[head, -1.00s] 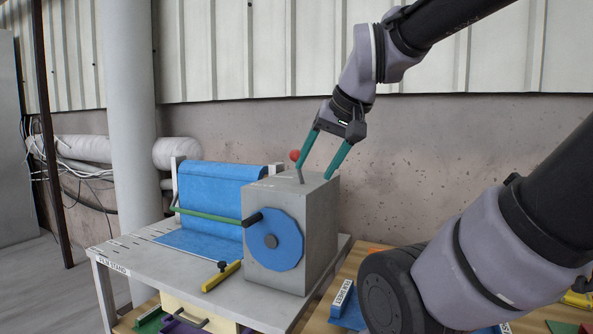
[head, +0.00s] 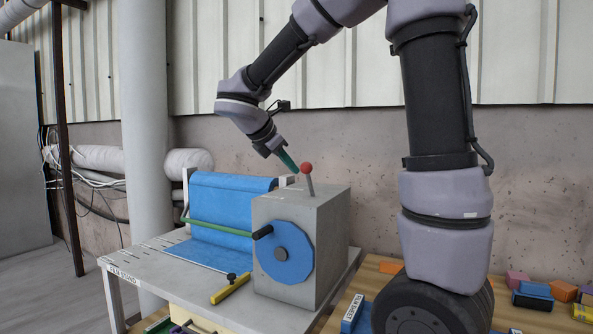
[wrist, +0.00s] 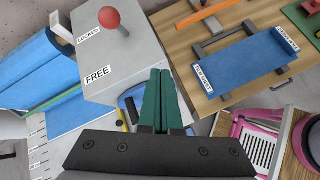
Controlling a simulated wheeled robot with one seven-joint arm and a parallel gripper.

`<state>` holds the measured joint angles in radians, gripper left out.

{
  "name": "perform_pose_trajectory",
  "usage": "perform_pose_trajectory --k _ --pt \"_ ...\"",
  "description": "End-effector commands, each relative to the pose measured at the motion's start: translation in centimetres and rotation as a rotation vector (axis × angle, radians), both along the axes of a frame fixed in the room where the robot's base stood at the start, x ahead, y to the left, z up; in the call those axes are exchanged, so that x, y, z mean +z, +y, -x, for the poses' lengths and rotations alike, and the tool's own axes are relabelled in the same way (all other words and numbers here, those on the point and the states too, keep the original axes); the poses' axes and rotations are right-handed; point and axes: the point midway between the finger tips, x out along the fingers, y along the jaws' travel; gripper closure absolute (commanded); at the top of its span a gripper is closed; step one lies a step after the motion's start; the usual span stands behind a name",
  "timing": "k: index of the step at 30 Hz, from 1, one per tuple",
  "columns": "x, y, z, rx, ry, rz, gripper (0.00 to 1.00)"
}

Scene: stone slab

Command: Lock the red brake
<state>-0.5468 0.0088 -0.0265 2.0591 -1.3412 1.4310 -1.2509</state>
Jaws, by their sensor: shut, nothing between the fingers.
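The red brake is a lever with a red ball knob (head: 306,168) on top of a grey box (head: 330,225); it leans slightly left in the head view. In the wrist view the knob (wrist: 109,19) is at the upper left, nearer the LOCKED label (wrist: 88,35) than the FREE label (wrist: 97,76). My gripper (head: 292,164) is shut and empty, its green fingers pointing down to the right, close to the knob's left side in the head view. In the wrist view the shut fingertips (wrist: 160,74) are apart from the knob, beyond the box edge.
A blue wheel with a black handle (head: 285,252) is on the box front. A blue sheet and green bar (head: 215,228) stand left of the box on a grey table (head: 150,262). A wooden table (head: 380,270) with coloured blocks lies right. A pink-framed crate (wrist: 262,140) shows lower right in the wrist view.

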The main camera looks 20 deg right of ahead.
Motion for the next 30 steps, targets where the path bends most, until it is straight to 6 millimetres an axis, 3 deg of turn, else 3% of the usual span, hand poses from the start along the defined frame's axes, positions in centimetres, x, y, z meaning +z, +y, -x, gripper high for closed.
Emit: perform_pose_trajectory --k 4,11,23,30 --pt "0.4 3.0 -3.1 0.170 0.063 0.207 1.00" --pt "0.9 4.7 -4.6 0.259 0.095 0.328 1.00" --pt "0.7 4.3 -4.9 0.258 0.095 0.329 1.00" --pt "-1.2 1.6 -6.8 0.256 0.098 0.331 1.00"
